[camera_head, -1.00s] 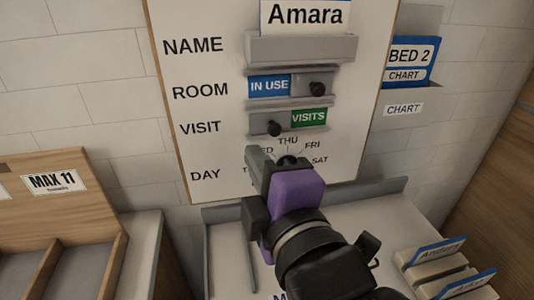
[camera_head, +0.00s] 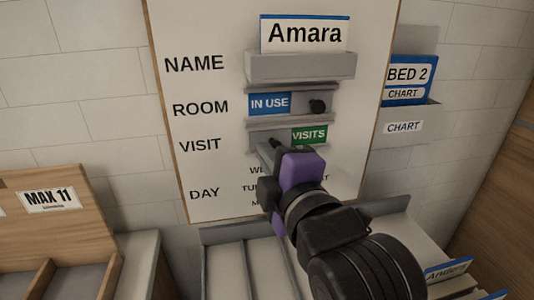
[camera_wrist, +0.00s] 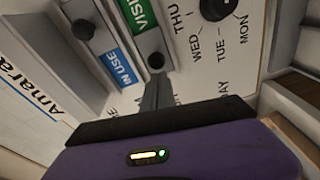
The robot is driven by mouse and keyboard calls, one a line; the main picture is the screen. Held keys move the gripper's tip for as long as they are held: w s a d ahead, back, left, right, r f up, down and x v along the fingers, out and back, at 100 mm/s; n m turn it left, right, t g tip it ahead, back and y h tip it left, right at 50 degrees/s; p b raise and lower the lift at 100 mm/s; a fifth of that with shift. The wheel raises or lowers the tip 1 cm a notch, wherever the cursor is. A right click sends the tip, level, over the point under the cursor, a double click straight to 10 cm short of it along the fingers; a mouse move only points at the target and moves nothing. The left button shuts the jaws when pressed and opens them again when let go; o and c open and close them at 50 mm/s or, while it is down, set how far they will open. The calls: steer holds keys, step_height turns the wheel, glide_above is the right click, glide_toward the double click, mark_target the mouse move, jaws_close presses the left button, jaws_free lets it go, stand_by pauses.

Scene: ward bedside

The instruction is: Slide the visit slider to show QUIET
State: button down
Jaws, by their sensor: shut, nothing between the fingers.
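The visit slider (camera_head: 310,135) is in the VISIT row of the white board; its green VISITS label shows at the right. Its dark knob (camera_wrist: 155,61) sits at the left of the slot, and in the head view my gripper partly covers it. My gripper (camera_head: 268,150) is shut and empty. In the wrist view its fingertips (camera_wrist: 157,78) are just beside the knob, on the lower side in that picture; I cannot tell whether they touch it. The word QUIET is not visible.
Just above is the room slider (camera_head: 270,103), showing IN USE, with its knob (camera_head: 317,106) at right. A day dial (camera_wrist: 214,8) lies below the visit row. The Amara name card (camera_head: 304,34) stands on top. A chart holder (camera_head: 410,115) is at right.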

steer(key=w+d, duration=0.2)
steer(key=d, duration=0.5)
steer(key=shift+w+d, duration=0.15)
steer(key=shift+d, duration=0.35)
